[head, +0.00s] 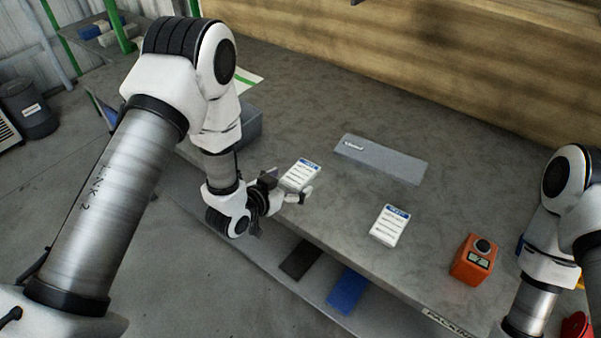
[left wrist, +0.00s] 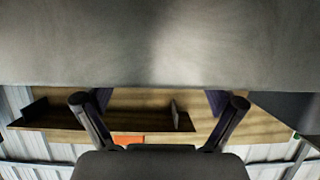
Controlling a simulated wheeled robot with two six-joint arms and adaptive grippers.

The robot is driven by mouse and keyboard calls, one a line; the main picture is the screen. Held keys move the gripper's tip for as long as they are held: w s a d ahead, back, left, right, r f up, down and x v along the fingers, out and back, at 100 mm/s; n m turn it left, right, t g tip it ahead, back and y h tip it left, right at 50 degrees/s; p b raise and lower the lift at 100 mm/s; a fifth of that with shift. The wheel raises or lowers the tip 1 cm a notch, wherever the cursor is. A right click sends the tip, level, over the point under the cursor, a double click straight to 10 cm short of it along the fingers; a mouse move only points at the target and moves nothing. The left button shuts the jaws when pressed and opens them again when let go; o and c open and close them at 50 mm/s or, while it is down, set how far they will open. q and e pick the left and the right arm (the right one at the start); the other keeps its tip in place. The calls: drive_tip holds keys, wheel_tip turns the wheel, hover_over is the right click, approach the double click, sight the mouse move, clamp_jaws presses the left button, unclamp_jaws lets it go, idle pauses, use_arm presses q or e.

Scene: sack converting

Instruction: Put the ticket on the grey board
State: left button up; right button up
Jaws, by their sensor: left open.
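Two white tickets with blue headers lie on the table: one ticket (head: 301,175) at the left beside my left gripper, the other ticket (head: 390,225) nearer the front middle. The grey board (head: 382,160) is a flat strip with small white lettering at its left end, behind the tickets, with nothing on it. My left gripper (head: 282,207) is open at the table's front edge, just in front of the left ticket. In the left wrist view its two fingers (left wrist: 158,101) are spread with nothing between them; no ticket shows there. My right gripper is out of view.
The grey table (head: 450,235) has bare room around the board. An orange device with a dark knob (head: 472,260) stands at the front right, near my right arm. A grey bin (head: 248,125) is behind my left arm. A wooden wall (head: 420,60) bounds the back.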

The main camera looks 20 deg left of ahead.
use_arm(q)
drive_tip(key=c, duration=1.4)
